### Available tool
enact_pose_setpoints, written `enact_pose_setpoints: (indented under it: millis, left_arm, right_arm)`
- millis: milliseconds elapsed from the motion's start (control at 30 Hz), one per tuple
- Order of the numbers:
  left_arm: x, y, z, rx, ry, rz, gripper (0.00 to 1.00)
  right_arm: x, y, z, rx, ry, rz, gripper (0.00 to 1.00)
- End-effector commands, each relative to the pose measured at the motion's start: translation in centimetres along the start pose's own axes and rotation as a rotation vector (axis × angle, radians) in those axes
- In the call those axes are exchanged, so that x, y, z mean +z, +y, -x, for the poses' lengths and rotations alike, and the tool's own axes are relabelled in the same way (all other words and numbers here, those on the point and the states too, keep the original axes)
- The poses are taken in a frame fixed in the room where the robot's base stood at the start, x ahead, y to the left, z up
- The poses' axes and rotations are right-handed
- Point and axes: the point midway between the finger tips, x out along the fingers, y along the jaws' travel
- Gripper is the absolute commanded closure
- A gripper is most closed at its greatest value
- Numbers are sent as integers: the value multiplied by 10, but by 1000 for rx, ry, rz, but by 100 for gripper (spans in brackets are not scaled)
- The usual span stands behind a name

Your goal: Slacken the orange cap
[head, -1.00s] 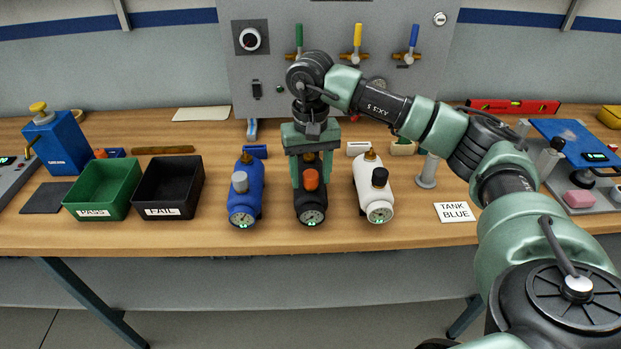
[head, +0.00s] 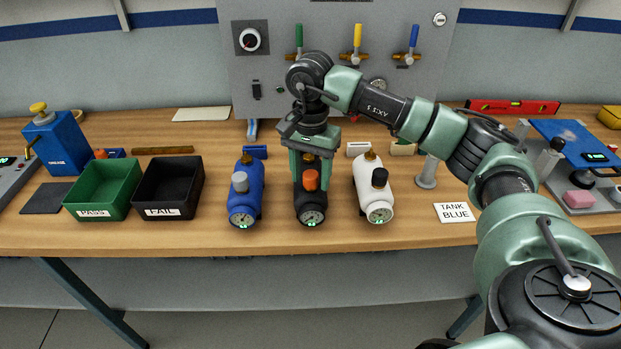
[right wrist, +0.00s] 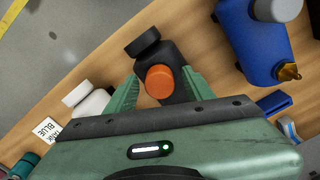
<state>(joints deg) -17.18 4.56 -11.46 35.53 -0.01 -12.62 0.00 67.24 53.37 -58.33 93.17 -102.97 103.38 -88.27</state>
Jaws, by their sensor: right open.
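The orange cap (head: 310,180) sits on the black tank (head: 311,204) in the middle of the bench. My right gripper (head: 311,178) points down over this tank and is open. In the right wrist view the orange cap (right wrist: 160,81) lies between the two green fingers (right wrist: 160,88), with a visible gap on each side. The wrist body hides the rear part of the black tank. My left gripper is not in view.
A blue tank (head: 246,194) with a grey cap stands left, and a white tank (head: 372,190) with a black cap stands right. Green (head: 88,207) and black (head: 151,206) bins are at the left. A "TANK BLUE" card (head: 454,212) lies right.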

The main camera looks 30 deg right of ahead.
Motion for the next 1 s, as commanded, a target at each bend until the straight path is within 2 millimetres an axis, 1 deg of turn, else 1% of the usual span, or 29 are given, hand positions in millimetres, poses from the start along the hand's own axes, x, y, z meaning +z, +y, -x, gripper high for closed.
enact_pose_setpoints:
  millis: [100, 400, 467, 600, 700, 1000]
  left_arm:
    - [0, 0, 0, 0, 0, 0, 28]
    - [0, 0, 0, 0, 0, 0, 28]
    - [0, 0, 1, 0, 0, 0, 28]
    - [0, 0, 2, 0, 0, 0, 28]
    - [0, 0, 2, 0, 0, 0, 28]
    - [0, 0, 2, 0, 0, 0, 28]
  right_arm:
    - [0, 0, 0, 0, 0, -71, 47]
    - [0, 0, 0, 0, 0, -101, 47]
    - [0, 0, 0, 0, 0, -156, 47]
    - [0, 0, 0, 1, 0, -327, 47]
    - [0, 0, 0, 1, 0, -406, 47]
    - [0, 0, 0, 1, 0, -433, 47]
